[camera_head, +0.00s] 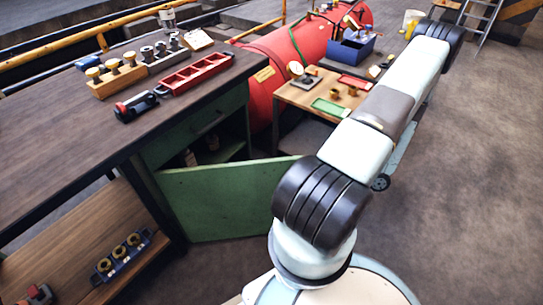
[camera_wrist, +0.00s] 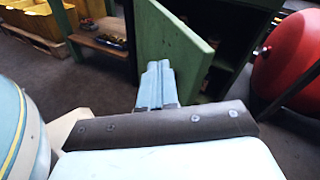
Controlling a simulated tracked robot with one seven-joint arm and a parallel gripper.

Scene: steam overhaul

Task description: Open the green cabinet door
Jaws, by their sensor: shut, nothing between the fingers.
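The green cabinet door (camera_head: 225,198) stands swung out from the green cabinet (camera_head: 205,125) under the dark workbench, and the dark inside with a shelf shows behind it. Its free right edge meets my arm in the head view, where my arm covers that end. The wrist view shows the door (camera_wrist: 168,40) edge-on, with the cabinet's inside to its right. My gripper (camera_wrist: 158,68) is shut and empty, its fingertips close in front of the door's lower part; I cannot tell if they touch.
A red tank (camera_head: 290,55) and a small wooden table (camera_head: 290,93) stand right of the cabinet. The bench (camera_head: 60,140) holds a red tray (camera_head: 195,75) and several fittings. A lower wooden shelf (camera_head: 70,235) is left of the door. The floor (camera_head: 465,180) at right is clear.

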